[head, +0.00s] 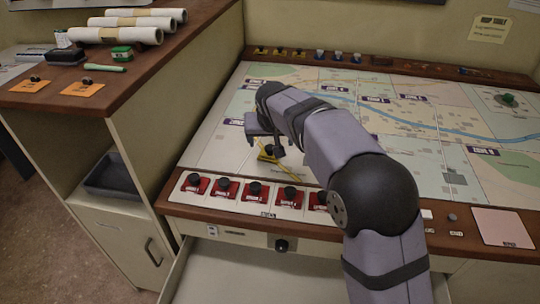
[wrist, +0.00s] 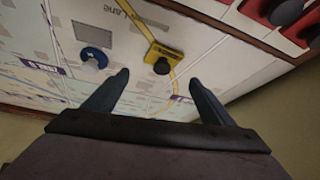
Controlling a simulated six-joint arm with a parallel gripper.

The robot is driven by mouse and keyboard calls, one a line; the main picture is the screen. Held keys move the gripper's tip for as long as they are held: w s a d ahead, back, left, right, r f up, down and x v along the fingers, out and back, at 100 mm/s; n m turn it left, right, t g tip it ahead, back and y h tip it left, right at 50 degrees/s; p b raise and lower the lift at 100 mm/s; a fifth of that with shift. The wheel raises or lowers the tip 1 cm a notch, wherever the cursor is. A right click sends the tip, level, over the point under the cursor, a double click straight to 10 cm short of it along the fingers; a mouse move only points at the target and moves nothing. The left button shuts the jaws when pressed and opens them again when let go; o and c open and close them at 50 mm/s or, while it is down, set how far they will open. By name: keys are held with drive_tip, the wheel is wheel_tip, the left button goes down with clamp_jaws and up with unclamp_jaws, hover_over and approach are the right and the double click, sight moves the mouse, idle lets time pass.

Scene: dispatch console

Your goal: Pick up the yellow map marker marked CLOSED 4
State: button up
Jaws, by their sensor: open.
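A yellow marker with a black knob (head: 267,154) lies on the map near its front left. It also shows in the wrist view (wrist: 168,51), just beyond the space between my fingertips; its lettering is too small to read. My gripper (wrist: 159,78) is open and empty. In the head view my gripper (head: 264,141) is over the map, just above the yellow marker and partly covering it. Several yellow markers (head: 279,51) stand on the ledge behind the map.
A round blue piece (wrist: 95,57) lies beside the yellow marker in the wrist view. Red markers (head: 226,187) line the front strip. Blue markers (head: 338,55) stand on the back ledge, and a green marker (head: 508,99) is at far right. A drawer (head: 250,275) is open below.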

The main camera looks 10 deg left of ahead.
sight(270, 152)
drive_tip(key=shift+p+x, duration=0.8)
drive_tip(key=shift+x, duration=2.65)
drive_tip(key=shift+s+f, duration=0.1)
drive_tip(key=c, duration=1.1)
